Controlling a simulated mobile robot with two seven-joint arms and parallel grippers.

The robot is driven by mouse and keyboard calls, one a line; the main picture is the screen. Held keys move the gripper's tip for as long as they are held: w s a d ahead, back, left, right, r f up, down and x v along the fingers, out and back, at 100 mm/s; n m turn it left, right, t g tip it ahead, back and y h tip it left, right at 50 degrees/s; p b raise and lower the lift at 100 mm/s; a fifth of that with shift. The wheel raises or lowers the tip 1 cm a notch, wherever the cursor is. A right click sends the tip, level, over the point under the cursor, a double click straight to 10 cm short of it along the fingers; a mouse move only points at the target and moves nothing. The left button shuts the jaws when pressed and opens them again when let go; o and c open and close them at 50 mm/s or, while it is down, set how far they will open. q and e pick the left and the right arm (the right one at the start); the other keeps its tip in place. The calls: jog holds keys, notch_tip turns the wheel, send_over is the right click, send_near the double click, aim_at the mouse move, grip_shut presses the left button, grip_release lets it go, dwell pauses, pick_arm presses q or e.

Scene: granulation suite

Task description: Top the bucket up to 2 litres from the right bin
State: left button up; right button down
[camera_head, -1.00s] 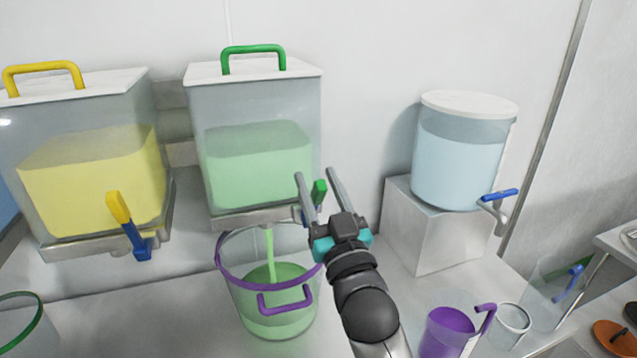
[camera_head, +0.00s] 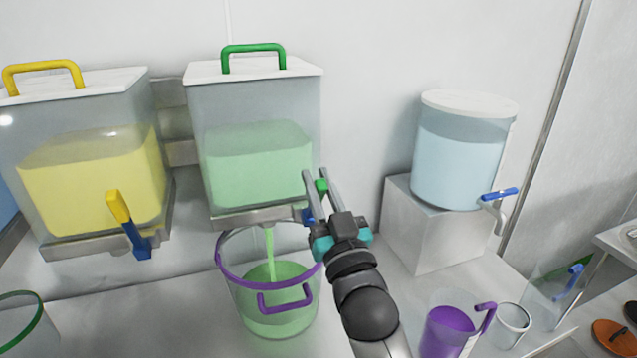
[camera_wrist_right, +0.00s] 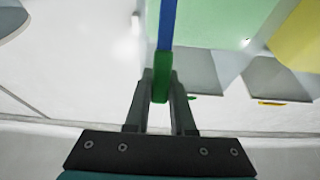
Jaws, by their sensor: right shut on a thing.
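The right bin (camera_head: 255,110) is a clear box with a white lid, a green handle and green contents. A green stream (camera_head: 270,245) falls from under it into the bucket (camera_head: 228,275), a clear vessel with a purple rim and handle. The bucket stands below the bin, partly filled with green. My right gripper (camera_head: 322,190) is shut on the bin's green tap handle (camera_head: 322,185). In the right wrist view the green grip (camera_wrist_right: 161,78) on its blue lever sits between the fingers (camera_wrist_right: 160,95). The bucket's volume marks cannot be read. My left gripper is not in view.
A bin with yellow contents (camera_head: 90,180) and a yellow-and-blue tap stands at the left. A round tank of pale blue liquid (camera_head: 460,160) rests on a block (camera_head: 430,235). A purple-filled jug (camera_head: 448,330) and clear cups stand front right. A green-rimmed vessel (camera_head: 20,325) is front left.

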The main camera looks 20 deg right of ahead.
dwell(0.9)
jog(key=w+g+p, duration=0.1)
jog(key=p, duration=0.3)
jog(key=w+r+g+p, duration=0.1)
jog(key=p, duration=0.3)
jog(key=w+g+p, duration=0.1)
jog(key=p, duration=0.2)
jog(key=shift+w+r+p, duration=0.2)
jog(key=shift+r+p, duration=0.2)
jog(key=shift+w+f+g+p, duration=0.15)
jog(key=shift+g+p, duration=0.15)
jog(key=shift+p, duration=0.15)
jog(key=c, duration=0.8)
grip_release()
jog(key=shift+w, duration=0.1)
jog(key=shift+o, duration=0.2)
jog(key=shift+s+f, duration=0.1)
jog(key=shift+s, duration=0.1)
jog(key=s+b, duration=0.2)
jog(key=s, duration=1.3)
jog(key=shift+d+f, duration=0.2)
jog(key=shift+f, duration=0.25)
